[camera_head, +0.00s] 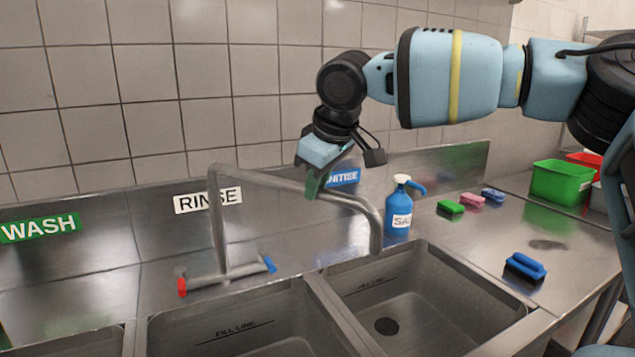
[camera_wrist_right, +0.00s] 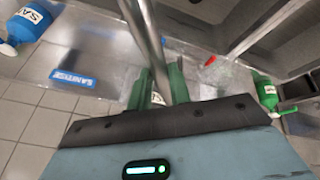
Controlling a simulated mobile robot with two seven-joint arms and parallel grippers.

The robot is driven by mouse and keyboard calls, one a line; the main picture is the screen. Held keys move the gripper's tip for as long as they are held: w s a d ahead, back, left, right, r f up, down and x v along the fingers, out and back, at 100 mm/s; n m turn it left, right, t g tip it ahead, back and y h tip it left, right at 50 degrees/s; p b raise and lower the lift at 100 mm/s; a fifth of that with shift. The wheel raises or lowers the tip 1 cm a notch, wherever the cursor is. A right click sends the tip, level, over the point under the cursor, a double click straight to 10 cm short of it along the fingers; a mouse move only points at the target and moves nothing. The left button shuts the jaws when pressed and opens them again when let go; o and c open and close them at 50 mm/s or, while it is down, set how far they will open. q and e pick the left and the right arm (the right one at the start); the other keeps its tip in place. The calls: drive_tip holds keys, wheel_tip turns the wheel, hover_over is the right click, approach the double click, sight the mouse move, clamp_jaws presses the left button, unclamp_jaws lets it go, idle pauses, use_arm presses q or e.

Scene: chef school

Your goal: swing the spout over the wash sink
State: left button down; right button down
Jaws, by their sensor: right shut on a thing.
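The grey metal spout (camera_head: 290,183) runs right from its upright pipe (camera_head: 217,225) on the rinse section. Its down-turned end hangs at the left side of the right-hand sink (camera_head: 440,285). My right gripper (camera_head: 314,186) is shut on the spout partway along its length. In the right wrist view the spout (camera_wrist_right: 150,40) passes between the green fingers (camera_wrist_right: 160,92). The wash sink (camera_head: 80,346) shows only as a sliver at the bottom left, below the green WASH sign (camera_head: 40,228). My left gripper is out of view.
The middle sink (camera_head: 250,325) lies between the wash and right-hand sinks. Red and blue tap handles (camera_head: 183,287) flank the spout's base. A blue bottle (camera_head: 398,215) stands right of the spout.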

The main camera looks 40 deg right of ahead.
drive_tip(key=c, duration=1.3)
unclamp_jaws()
drive_tip(key=v, duration=0.7)
drive_tip(key=shift+s+r, duration=0.15)
drive_tip(key=shift+r, duration=0.25)
